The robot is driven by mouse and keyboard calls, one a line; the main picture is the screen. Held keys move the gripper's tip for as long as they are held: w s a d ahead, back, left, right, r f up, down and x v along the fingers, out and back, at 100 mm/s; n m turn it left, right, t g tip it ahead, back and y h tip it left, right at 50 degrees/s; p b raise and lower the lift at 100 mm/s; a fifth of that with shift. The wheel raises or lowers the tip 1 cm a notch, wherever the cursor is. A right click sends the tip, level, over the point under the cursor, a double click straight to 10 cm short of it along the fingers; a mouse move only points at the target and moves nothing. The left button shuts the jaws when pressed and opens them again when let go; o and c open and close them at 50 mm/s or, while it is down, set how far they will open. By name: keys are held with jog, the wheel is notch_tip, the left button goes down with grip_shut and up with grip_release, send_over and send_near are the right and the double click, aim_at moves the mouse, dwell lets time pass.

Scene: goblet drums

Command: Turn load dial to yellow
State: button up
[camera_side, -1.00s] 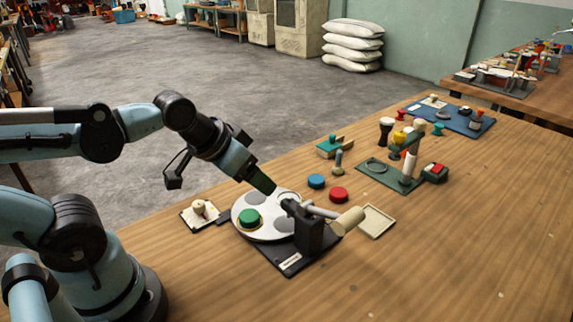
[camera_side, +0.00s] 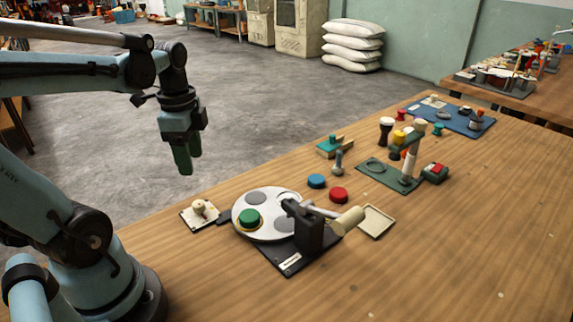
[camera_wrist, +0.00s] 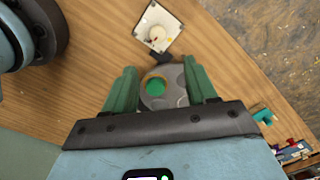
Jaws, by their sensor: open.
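A cream square plate with a pale round knob, likely the load dial (camera_side: 199,207), lies on the table left of a white turntable. In the wrist view the dial (camera_wrist: 157,35) is at the top centre, with small coloured marks by the knob; which one it points to is too small to tell. My gripper (camera_side: 187,165) hangs in the air above and behind the dial, fingers downward, touching nothing. In the wrist view my gripper (camera_wrist: 158,74) has its green fingers wide apart and empty, with the turntable showing between them.
The turntable (camera_side: 282,229) holds a green puck (camera_side: 249,216) in one seat. A black post with a pale-handled lever (camera_side: 348,221) stands at its right. Blue (camera_side: 316,181) and red (camera_side: 338,194) pucks lie behind. The table's front right is clear.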

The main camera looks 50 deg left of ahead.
aim_at(198, 203)
jog(key=shift+s+a+f, duration=0.1)
jog(key=shift+f, duration=2.9)
jog(key=shift+s+a+f, duration=0.1)
jog(key=shift+f, duration=2.9)
jog(key=c, duration=1.1)
jog(key=shift+o, duration=0.2)
